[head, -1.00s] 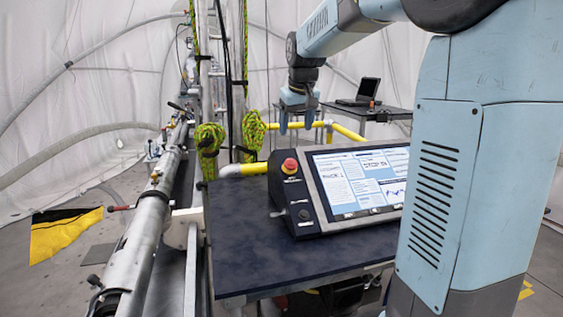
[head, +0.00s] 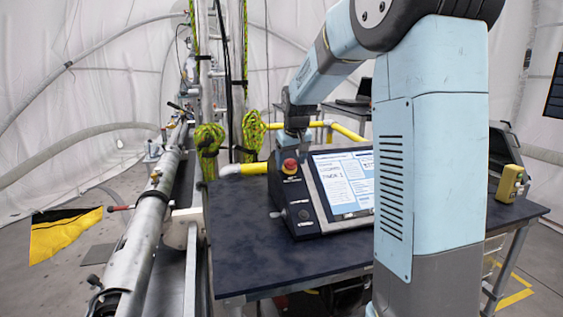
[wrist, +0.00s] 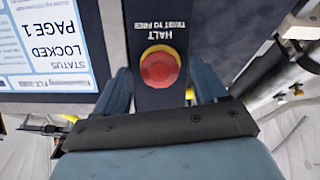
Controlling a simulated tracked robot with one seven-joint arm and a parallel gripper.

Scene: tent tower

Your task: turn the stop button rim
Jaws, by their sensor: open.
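The stop button (head: 290,166) is a red cap with a yellow rim below it, on the dark left end of the control console (head: 303,214). In the wrist view the red button (wrist: 160,69) sits near the middle, and a thin yellow edge shows around it. An upside-down label reading HALT, TWIST TO FREE is beside it. My gripper (head: 297,135) is just above the button in the head view, pointing down. In the wrist view its two blue fingers (wrist: 162,85) are apart, one on each side of the button. They hold nothing, and I cannot tell whether they touch the rim.
The console screen (wrist: 45,45) reads STATUS LOCKED, PAGE 1. The dark table (head: 270,262) is clear in front of the console. A yellow device (head: 510,184) stands at the table's right. Yellow rails, hanging ropes and a long metal pipe (head: 145,235) lie behind and left.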

